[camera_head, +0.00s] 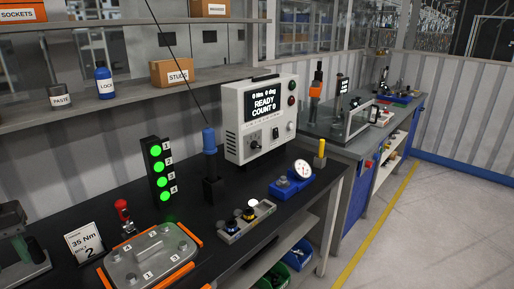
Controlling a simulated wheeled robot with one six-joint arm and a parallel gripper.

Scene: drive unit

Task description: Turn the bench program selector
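A pale grey controller box (237,118) stands on the black bench. Its screen (264,101) reads "0 Nm 0 deg", "READY" and "COUNT 0". A dark round knob (255,144) sits on a panel low on the box's front, which looks like the program selector. Its pointer direction and markings are too small to read. A small white-and-dark fitting (275,133) and another knob (290,127) are to its right. My gripper is not in view.
A blue-topped tool (209,141) hangs on a cable just left of the box. A stack light (159,170) shows several green lamps. Floor at right is clear.

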